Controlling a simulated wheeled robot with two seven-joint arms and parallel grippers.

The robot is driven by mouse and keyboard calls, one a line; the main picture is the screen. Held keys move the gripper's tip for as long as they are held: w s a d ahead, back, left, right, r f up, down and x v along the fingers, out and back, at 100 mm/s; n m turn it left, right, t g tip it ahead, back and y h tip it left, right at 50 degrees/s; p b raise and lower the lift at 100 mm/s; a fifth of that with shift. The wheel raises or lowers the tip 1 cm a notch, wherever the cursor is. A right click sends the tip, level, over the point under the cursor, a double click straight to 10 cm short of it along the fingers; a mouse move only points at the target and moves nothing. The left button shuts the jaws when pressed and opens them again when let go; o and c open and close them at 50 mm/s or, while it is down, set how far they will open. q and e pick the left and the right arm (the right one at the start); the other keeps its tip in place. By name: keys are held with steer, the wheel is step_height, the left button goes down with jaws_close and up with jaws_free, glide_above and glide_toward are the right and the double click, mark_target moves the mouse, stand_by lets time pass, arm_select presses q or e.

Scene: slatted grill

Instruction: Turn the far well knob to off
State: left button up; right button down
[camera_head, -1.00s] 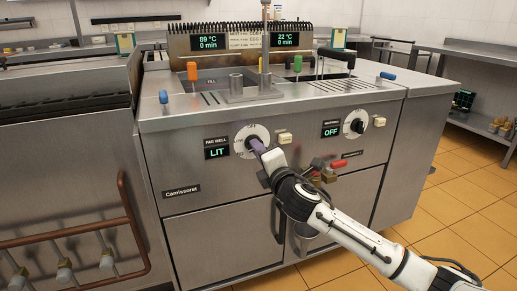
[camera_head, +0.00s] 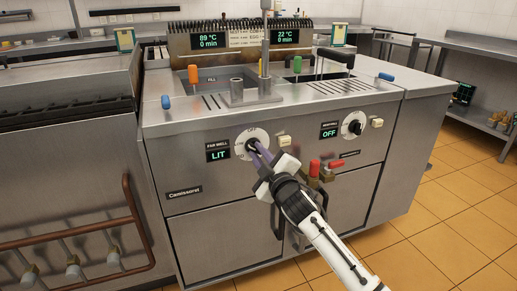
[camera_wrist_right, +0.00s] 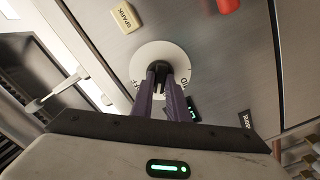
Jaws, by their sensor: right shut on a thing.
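The far well knob is a black knob (camera_wrist_right: 159,66) on a round white dial (camera_head: 240,145) on the steel front panel. The display (camera_head: 218,151) beside it, under the label "FAR WELL", reads LIT. My right gripper (camera_head: 257,148) has its purple fingers shut on the knob, and the fingers cover most of it in the head view. In the right wrist view the fingertips (camera_wrist_right: 160,72) sit on both sides of the knob, over the dial's middle. The knob's exact pointing direction is hard to tell. My left gripper is not in view.
A second black knob (camera_head: 355,127) is at the right, with its display (camera_head: 329,131) reading OFF. Cream spark buttons (camera_head: 284,141) sit beside the dials. Red-handled valves (camera_head: 315,168) stick out below, close to my right arm.

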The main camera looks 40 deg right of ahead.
steer(key=m+p, duration=0.3)
steer(key=m, duration=0.1)
steer(key=shift+r+m, duration=0.1)
steer(key=shift+m, duration=0.3)
steer(key=m+p, duration=0.2)
steer(key=shift+m, duration=0.3)
steer(key=shift+m+p, duration=0.85)
steer(key=shift+m, duration=0.55)
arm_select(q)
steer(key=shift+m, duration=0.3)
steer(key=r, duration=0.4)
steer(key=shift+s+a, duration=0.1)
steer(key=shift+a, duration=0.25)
arm_select(e)
steer(key=shift+m, duration=0.4)
steer(key=c, duration=1.7)
jaws_free()
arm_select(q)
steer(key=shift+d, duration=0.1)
